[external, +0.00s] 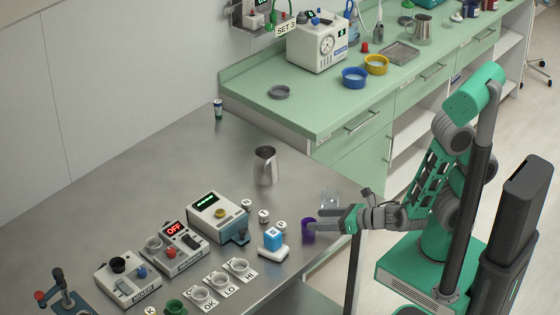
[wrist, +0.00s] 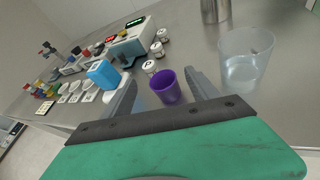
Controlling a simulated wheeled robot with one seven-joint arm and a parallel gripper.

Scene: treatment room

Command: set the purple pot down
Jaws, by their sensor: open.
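The purple pot (external: 308,229) stands upright on the steel table near its front right edge. In the wrist view the purple pot (wrist: 166,87) looks empty and sits between the two fingers, with a gap visible on each side. My gripper (external: 328,227) reaches in from the right at the pot; in the wrist view my gripper (wrist: 160,92) is open, its fingers apart around the pot. In the external view part of the pot is hidden by a finger.
A clear beaker (wrist: 245,62) stands just right of the gripper. A blue block on a white base (external: 273,241) and small white jars (external: 264,216) stand to the left. A metal jug (external: 265,166) stands behind.

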